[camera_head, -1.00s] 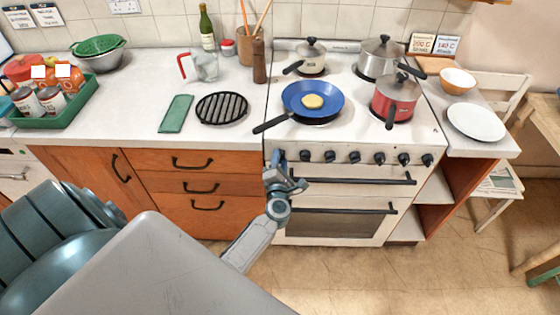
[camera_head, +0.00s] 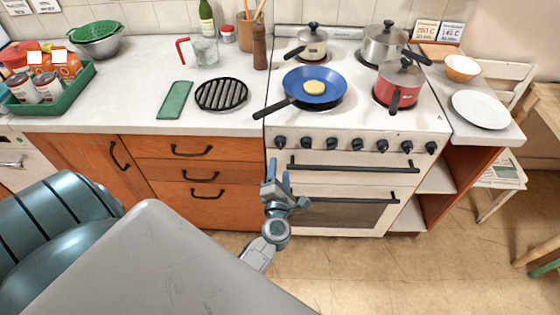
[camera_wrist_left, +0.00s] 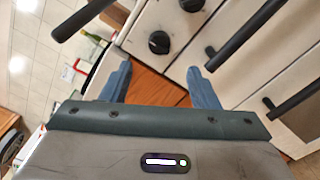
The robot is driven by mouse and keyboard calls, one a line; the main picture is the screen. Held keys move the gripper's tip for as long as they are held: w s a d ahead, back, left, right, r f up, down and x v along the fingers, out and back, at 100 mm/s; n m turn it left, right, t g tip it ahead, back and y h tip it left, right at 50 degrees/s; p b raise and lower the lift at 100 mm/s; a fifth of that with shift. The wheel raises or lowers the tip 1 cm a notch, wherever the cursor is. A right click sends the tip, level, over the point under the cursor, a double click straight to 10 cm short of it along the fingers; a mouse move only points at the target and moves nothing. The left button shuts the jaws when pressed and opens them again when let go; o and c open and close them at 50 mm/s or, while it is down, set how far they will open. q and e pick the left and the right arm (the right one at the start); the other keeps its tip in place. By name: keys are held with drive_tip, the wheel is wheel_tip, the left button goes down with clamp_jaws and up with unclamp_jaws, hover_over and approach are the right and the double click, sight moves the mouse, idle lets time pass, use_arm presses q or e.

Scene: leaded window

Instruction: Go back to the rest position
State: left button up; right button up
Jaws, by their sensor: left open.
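My left gripper (camera_head: 277,178) is open and empty in front of the stove's (camera_head: 345,215) left edge, below the row of knobs. In the left wrist view its two blue fingers (camera_wrist_left: 162,82) stand apart with nothing between them. The orange cabinet front and the stove front show behind them. My right gripper is not in view.
A blue pan (camera_head: 321,96) with a round yellow item (camera_head: 315,87) sits on the stove, its handle reaching past the front left. A red pot (camera_head: 399,84) stands beside it. Oven handles (camera_head: 355,168) stick out near my gripper. The floor (camera_head: 420,275) is clear.

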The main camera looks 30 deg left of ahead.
use_arm(q)
drive_tip(key=shift+s+d, duration=0.3)
drive_tip(key=shift+s, duration=0.2)
drive_tip(key=s+d+f+m+g+h, duration=0.1)
drive_tip(key=s+d+f+m+h, duration=0.15)
drive_tip(key=f+m, duration=0.55)
drive_tip(key=s+d+f+m+g+h, duration=0.1)
drive_tip(key=s+f+m+g+h, duration=0.2)
drive_tip(key=f, duration=0.9)
drive_tip(key=s+d+f+m+h, duration=0.2)
drive_tip(key=s+f+m+h, duration=0.15)
drive_tip(key=f+m, duration=0.6)
drive_tip(key=s+a+f+m+g, duration=0.2)
drive_tip(key=s+f, duration=0.4)
drive_tip(key=s, duration=0.5)
drive_tip(key=s+a+f+m+g, duration=0.2)
drive_tip(key=s+f+m+g, duration=0.2)
drive_tip(key=s+f, duration=0.3)
drive_tip(key=s+a+f+m+g, duration=0.2)
drive_tip(key=s+f+m+g, duration=0.2)
drive_tip(key=s, duration=1)
wheel_tip(320, 180, down, 3)
drive_tip(key=shift+s+f+y, duration=0.15)
drive_tip(key=shift+s+y, duration=0.15)
drive_tip(key=shift+s, duration=0.1)
